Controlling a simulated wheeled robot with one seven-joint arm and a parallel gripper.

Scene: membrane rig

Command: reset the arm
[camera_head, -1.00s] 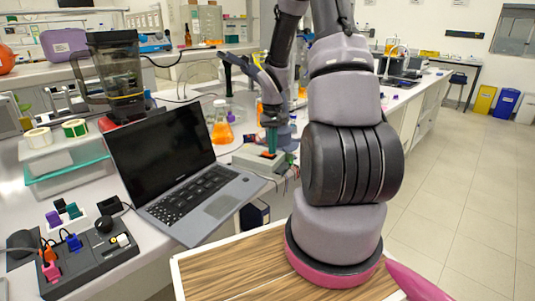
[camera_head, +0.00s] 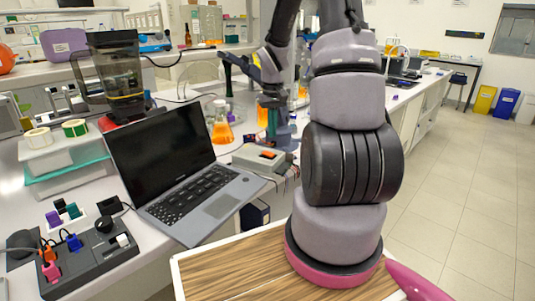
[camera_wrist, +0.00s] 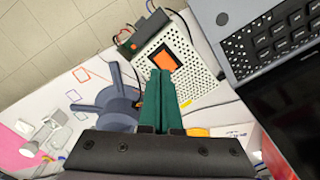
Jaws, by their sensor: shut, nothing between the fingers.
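My gripper (camera_head: 271,130) hangs over the bench, with its green fingers pointing down and held together, empty. In the wrist view the shut green fingers of my gripper (camera_wrist: 160,76) point toward a pale perforated box (camera_wrist: 184,84) with an orange rocker switch (camera_wrist: 158,59) on top. In the head view the fingertips are above this box (camera_head: 248,157) and its orange switch (camera_head: 268,155), with a gap between. My arm rises on the right of the head view and bends over the bench.
An open laptop (camera_head: 207,190) lies left of the box. Flasks with orange liquid, one of them here (camera_head: 221,127), stand behind it. A blue-grey spoked piece (camera_wrist: 113,105) is beside the box. A control panel (camera_head: 92,262) sits at front left. The floor at right is clear.

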